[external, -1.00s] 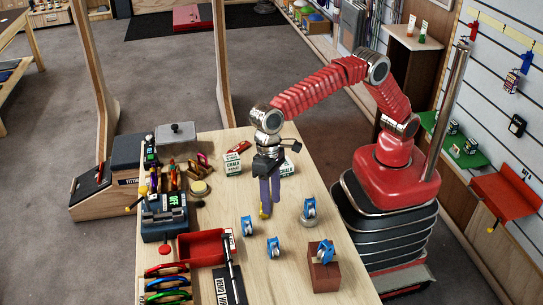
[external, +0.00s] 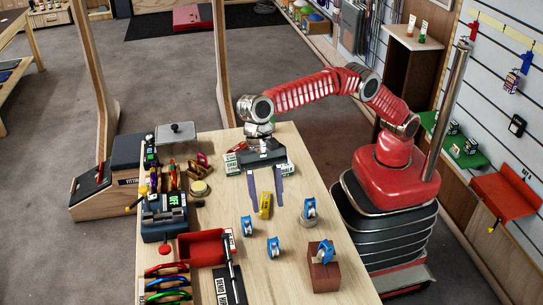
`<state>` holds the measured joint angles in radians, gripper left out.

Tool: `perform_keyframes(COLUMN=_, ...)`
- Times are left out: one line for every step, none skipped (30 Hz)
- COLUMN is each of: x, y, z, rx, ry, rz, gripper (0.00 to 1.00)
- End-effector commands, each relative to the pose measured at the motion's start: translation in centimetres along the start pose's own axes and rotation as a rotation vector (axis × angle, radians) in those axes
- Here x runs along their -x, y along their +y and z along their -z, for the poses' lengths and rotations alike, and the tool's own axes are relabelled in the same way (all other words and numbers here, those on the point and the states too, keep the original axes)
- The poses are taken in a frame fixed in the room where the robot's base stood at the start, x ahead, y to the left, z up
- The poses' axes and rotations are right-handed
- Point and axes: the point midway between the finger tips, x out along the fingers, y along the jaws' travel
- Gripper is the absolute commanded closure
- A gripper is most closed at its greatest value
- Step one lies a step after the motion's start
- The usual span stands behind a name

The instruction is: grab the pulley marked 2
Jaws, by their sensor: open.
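Several blue pulleys are on the wooden table: one at the left (external: 247,226), one nearer the front (external: 273,247), one at the right (external: 309,207) on a round grey base, and one (external: 325,252) on a reddish-brown block. I cannot read a number on any of them. A yellow item (external: 265,206), perhaps also a pulley, stands on the table behind the blue ones. My gripper (external: 267,202) is open and points down, with one finger on each side of the yellow item in this view. I cannot tell its height above the table or whether it touches.
A red tray (external: 203,247) and a dark bar beside it are left of the pulleys. A scale (external: 164,216) and coloured carabiners (external: 168,283) line the left edge. The reddish-brown block (external: 324,274) stands at the front right.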

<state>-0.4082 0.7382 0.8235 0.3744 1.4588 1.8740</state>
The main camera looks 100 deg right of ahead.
Motion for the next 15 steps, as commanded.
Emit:
perform_keyframes(x=0.0, y=0.0, z=0.0, rx=0.000, ry=0.000, rz=0.000, gripper=0.54)
perform_keyframes(x=0.0, y=0.0, z=0.0, rx=0.001, ry=0.000, rz=0.000, gripper=0.54)
perform_keyframes(x=0.0, y=0.0, z=0.0, rx=0.001, ry=0.000, rz=0.000, gripper=0.54)
perform_keyframes(x=-0.1, y=0.0, z=0.0, rx=0.001, ry=0.000, rz=0.000, gripper=0.54)
perform_keyframes(x=-0.1, y=0.0, z=0.0, rx=0.001, ry=0.000, rz=0.000, gripper=0.54)
perform_keyframes(x=-0.3, y=0.0, z=0.0, rx=0.001, ry=0.000, rz=-0.001, gripper=0.54)
perform_keyframes(x=-0.5, y=0.0, z=0.0, rx=0.001, ry=0.000, rz=-0.001, gripper=0.54)
perform_keyframes(x=-0.8, y=0.0, z=0.0, rx=0.001, ry=0.000, rz=-0.001, gripper=0.54)
perform_keyframes(x=-1.2, y=0.0, z=0.0, rx=0.001, ry=0.001, rz=-0.001, gripper=0.54)
perform_keyframes(x=-1.6, y=0.0, z=0.0, rx=0.002, ry=0.001, rz=-0.002, gripper=0.54)
perform_keyframes(x=-2.0, y=0.1, z=0.0, rx=0.002, ry=0.001, rz=-0.003, gripper=0.54)
perform_keyframes(x=-2.6, y=0.1, z=0.0, rx=0.001, ry=0.001, rz=-0.002, gripper=0.54)
perform_keyframes(x=-3.1, y=0.1, z=0.0, rx=0.001, ry=0.001, rz=-0.003, gripper=0.54)
perform_keyframes(x=-3.5, y=0.1, z=0.0, rx=0.001, ry=0.001, rz=-0.003, gripper=0.54)
perform_keyframes(x=-4.2, y=0.0, z=0.0, rx=0.001, ry=0.001, rz=-0.002, gripper=0.54)
